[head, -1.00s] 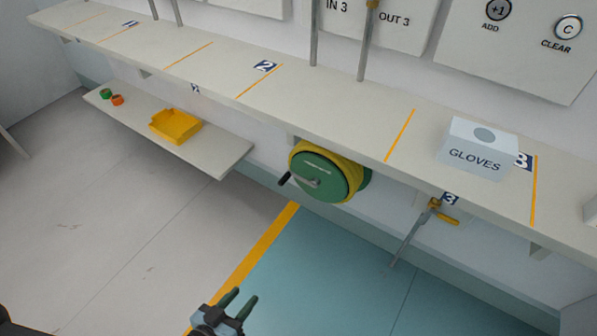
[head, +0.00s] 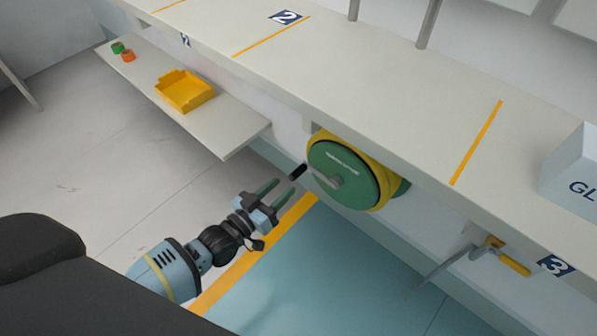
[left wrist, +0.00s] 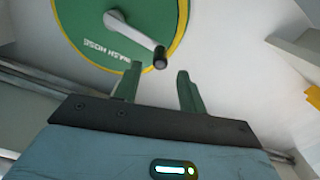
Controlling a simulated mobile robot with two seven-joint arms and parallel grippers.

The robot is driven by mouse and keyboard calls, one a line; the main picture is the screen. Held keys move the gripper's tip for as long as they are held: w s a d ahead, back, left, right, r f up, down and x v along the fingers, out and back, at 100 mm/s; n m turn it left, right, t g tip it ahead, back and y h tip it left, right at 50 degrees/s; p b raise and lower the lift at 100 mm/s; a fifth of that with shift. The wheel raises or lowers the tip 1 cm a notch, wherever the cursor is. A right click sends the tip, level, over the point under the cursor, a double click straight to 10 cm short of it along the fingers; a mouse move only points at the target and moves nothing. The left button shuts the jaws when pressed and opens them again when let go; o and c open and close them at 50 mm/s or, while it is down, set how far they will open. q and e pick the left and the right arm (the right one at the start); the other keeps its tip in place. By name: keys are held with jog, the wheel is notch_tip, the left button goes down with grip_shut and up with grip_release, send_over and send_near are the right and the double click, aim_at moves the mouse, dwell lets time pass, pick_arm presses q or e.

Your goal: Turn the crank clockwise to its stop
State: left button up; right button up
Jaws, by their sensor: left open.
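The hose reel (head: 343,172) has a green face and a yellow rim and hangs under the bench's front edge. Its grey crank arm (head: 325,180) ends in a black handle (head: 298,172) at the left of the reel in the head view. My left gripper (head: 276,189) is open and empty, just left of and below the handle, and apart from it. In the left wrist view the crank (left wrist: 135,33) slants down to its dark handle (left wrist: 160,58), which is beyond and between the two green fingertips (left wrist: 154,82). My right gripper is not in view.
The bench (head: 400,110) runs above the reel. A low shelf (head: 225,125) with a yellow tray (head: 185,91) stands to the left. A valve with a yellow lever (head: 508,259) is to the right. The floor below the reel is clear.

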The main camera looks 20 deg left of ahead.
aim_at(291, 180)
pick_arm(q)
jog(key=b+x, duration=0.1)
jog(key=x, duration=0.4)
jog(key=shift+w+f, duration=0.1)
jog(key=shift+f, duration=0.05)
jog(key=shift+b+x, duration=0.35)
jog(key=shift+x, duration=0.4)
jog(key=shift+w+d, duration=0.1)
jog(key=shift+w, duration=0.05)
jog(key=c, duration=0.7)
grip_shut()
